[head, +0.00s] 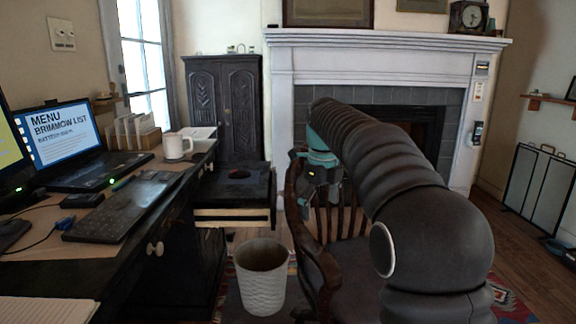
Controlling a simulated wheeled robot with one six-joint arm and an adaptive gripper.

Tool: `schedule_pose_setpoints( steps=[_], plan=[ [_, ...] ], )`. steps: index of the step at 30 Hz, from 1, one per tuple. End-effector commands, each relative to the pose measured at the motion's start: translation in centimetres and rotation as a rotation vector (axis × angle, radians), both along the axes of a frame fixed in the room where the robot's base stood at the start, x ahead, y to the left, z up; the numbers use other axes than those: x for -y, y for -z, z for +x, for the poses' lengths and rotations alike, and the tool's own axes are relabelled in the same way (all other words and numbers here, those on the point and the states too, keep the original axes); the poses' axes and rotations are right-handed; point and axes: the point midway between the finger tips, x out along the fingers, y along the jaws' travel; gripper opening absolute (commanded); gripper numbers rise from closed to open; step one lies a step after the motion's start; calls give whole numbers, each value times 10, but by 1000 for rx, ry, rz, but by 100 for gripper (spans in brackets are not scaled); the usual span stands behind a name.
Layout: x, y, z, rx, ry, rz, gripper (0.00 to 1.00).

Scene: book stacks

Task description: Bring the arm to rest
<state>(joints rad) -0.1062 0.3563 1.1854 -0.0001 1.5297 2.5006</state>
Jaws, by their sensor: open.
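My arm reaches from the lower right up and forward, a dark ribbed sleeve that bends down at its far end. My gripper (321,192) hangs below the teal wrist part, in front of the wooden chair (318,262). It is small and dark against the chair's slats. It is open, and I see nothing held in it. I cannot tell whether it touches the chair.
A white wastebasket (261,285) stands beside the chair. A fireplace (385,58) is behind; floor at right is open.

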Motion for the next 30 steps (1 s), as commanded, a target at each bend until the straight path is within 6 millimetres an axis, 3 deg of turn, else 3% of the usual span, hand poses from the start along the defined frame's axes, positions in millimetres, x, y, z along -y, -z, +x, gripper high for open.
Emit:
schedule_pose_setpoints(
  steps=[7, 15, 23, 30],
  plan=[
    [19, -19, -71, 92, -480, -50, 100],
    [36, -15, -151, 179, -1006, -158, 100],
    [48, 11, -229, 234, -1506, -313, 100],
    [56, 54, -296, 243, -1948, -496, 100]
  ],
)
